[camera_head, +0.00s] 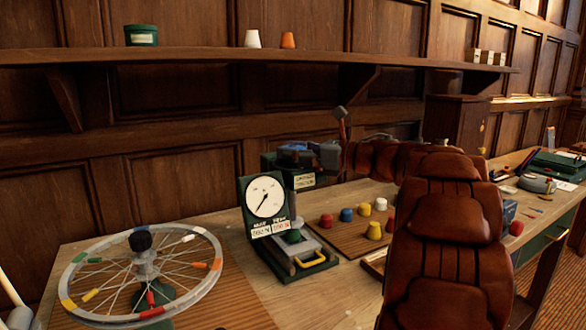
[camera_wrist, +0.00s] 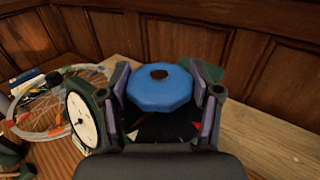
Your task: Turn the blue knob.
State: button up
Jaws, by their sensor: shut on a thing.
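The blue knob (camera_wrist: 160,90) is a faceted, round cap with a dark brown spot on its top, in the middle of the wrist view. My gripper (camera_wrist: 165,100) is shut on it, with one finger against its left side and one against its right. In the head view my gripper (camera_head: 305,155) is above and behind a green gauge stand (camera_head: 264,197) with a white dial. The knob's underside and what it is mounted on are mostly hidden by my fingers and wrist.
A spoked wheel (camera_head: 145,278) with coloured tags lies on the bench at left. Several coloured caps, including a yellow one (camera_head: 374,230), stand on a brown board right of the gauge. A wooden shelf (camera_head: 250,55) runs along the panelled wall above my gripper.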

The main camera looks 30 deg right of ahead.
jog(key=shift+f+m+t+h+b, duration=0.1)
jog(key=shift+m+t+h+b, duration=0.55)
jog(key=shift+b, duration=1.55)
jog(key=shift+f+m+t+h+b, duration=0.15)
jog(key=shift+m+h+b, duration=0.55)
jog(key=shift+b, duration=1.5)
